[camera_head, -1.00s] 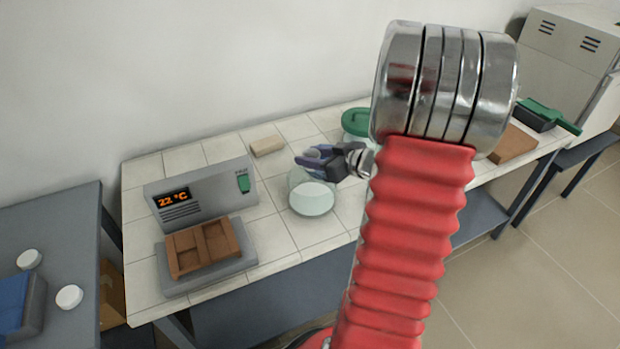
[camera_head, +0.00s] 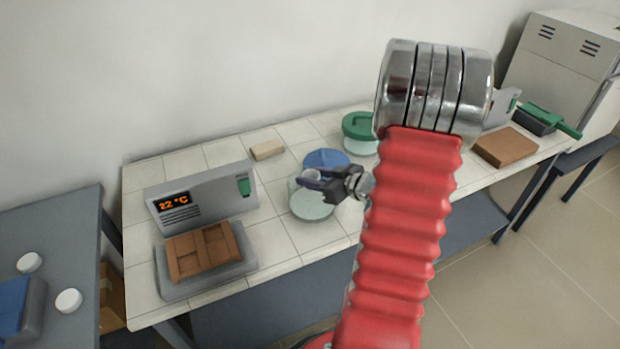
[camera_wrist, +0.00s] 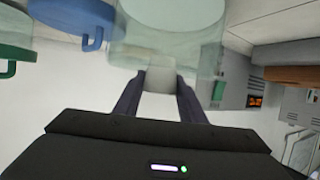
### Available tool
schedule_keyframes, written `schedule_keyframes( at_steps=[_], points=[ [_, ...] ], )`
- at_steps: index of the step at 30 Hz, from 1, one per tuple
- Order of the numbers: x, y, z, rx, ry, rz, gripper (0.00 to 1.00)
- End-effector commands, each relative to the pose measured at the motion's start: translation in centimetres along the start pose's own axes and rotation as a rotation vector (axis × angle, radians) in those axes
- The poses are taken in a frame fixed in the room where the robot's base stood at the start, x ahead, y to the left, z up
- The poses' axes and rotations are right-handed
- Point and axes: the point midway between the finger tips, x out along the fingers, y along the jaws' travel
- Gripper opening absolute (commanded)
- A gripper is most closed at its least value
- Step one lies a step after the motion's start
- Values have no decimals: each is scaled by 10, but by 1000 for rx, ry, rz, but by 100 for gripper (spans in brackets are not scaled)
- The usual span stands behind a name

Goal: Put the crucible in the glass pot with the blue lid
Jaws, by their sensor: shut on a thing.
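The glass pot (camera_head: 312,208) stands open on the tiled bench. The blue lid (camera_head: 326,157) lies off it, just behind. The pot (camera_wrist: 190,30) and the blue lid (camera_wrist: 72,14) also show in the wrist view. My gripper (camera_head: 314,180) is over the pot's rim. In the wrist view my gripper (camera_wrist: 160,92) is shut on the small whitish crucible (camera_wrist: 160,74), which overlaps the pot's edge. I cannot tell whether the crucible is above the pot or inside its mouth.
A green-lidded glass pot (camera_head: 360,128) stands behind right. A grey unit reading 22 °C (camera_head: 200,200) with a brown divided block (camera_head: 203,250) is at left. A beige block (camera_head: 267,149) lies at the back. A brown slab (camera_head: 505,147) is at right.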

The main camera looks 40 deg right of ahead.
Motion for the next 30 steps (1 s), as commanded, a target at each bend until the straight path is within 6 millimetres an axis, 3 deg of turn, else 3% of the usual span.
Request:
schedule_keyframes(
  at_steps=[28,29,30],
  points=[
    [5,1,12,0,1,1,15],
    [5,0,12,0,1,1,38],
    [5,0,12,0,1,1,40]
  ],
)
